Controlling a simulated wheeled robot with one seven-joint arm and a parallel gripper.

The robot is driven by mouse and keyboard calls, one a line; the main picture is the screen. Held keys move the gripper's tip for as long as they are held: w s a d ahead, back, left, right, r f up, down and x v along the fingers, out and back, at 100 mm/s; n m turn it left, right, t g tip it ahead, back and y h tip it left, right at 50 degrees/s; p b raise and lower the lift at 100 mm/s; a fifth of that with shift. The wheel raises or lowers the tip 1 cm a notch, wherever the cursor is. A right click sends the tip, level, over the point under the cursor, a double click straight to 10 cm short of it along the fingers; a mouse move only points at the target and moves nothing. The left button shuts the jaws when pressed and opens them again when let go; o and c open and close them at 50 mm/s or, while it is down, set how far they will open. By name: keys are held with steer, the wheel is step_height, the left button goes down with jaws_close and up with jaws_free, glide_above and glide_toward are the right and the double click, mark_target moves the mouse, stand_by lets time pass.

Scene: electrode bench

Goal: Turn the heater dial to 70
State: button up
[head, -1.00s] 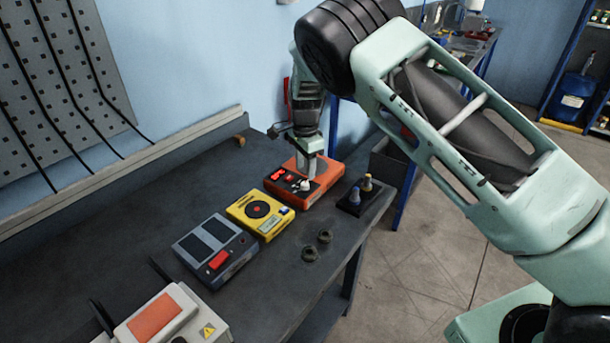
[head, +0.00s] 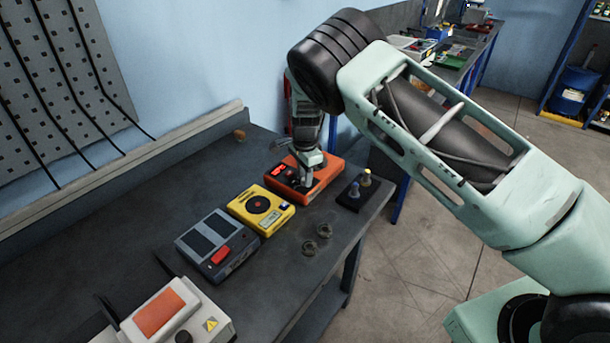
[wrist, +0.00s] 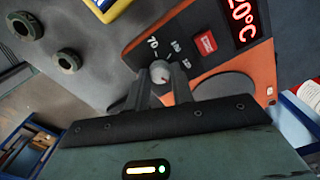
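The heater is an orange box with a dark top panel (head: 299,189), at the far end of the bench. In the wrist view its red display (wrist: 239,21) shows 20°C. The small pale dial (wrist: 160,71) is beside printed marks, one of which reads 70; the other numbers are hard to read. My gripper (wrist: 160,80) is down at the dial, with one finger on each side of it. Whether the fingers press on the dial or leave a small gap I cannot tell. In the head view my gripper (head: 308,178) hides the dial.
A red button (wrist: 206,43) and a round dark disc are on the heater's panel near my fingers. A yellow device (head: 262,226) and a grey device (head: 238,257) stand to the left.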

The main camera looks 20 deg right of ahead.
steer(key=shift+n, duration=0.3)
steer(key=shift+f+n+b, duration=0.1)
steer(key=shift+n+b, duration=0.7)
steer(key=shift+b, duration=0.15)
steer(key=n+b, duration=0.2)
steer(key=n, duration=0.1)
steer(key=shift+n, duration=0.3)
steer(key=n+b, duration=0.2)
steer(key=n, duration=0.1)
steer(key=shift+n, duration=0.3)
steer(key=n+b, duration=0.1)
steer(key=n, duration=0.2)
steer(key=shift+n, duration=0.4)
steer(key=n+b, duration=0.1)
steer(key=n, duration=0.2)
steer(key=shift+n, duration=0.3)
steer(key=n, duration=0.3)
steer(key=shift+b, duration=0.4)
steer(key=n, duration=0.7)
